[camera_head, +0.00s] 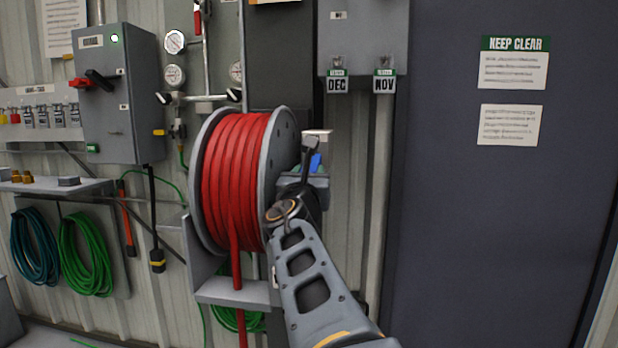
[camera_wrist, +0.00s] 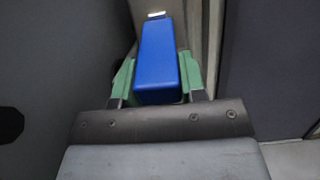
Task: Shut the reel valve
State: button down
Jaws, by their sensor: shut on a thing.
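The blue valve handle (camera_wrist: 158,55) runs away from me between the two green fingertips of my gripper (camera_wrist: 159,80) in the wrist view. The gripper is shut on it, with a fingertip against each side. In the head view a small part of the blue handle (camera_head: 315,162) shows just right of the red hose reel (camera_head: 236,180). My arm covers most of the gripper and the valve body there. Which way the valve is turned cannot be told.
A grey electrical box (camera_head: 119,120) and pressure gauges (camera_head: 174,42) are on the wall at left. Coiled green hose (camera_head: 85,255) hangs below a shelf. A grey cabinet with DEC and NOV tags (camera_head: 362,40) is above. A dark door (camera_head: 490,220) fills the right.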

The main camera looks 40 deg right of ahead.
jog(key=shift+w+f, duration=0.1)
jog(key=shift+f, duration=0.1)
jog(key=c, duration=0.9)
grip_release()
jog(key=shift+w+d, duration=0.1)
jog(key=shift+d, duration=0.1)
jog(key=shift+o, duration=1.1)
jog(key=shift+a+r, duration=0.1)
jog(key=shift+r, duration=0.05)
jog(key=shift+a, duration=0.1)
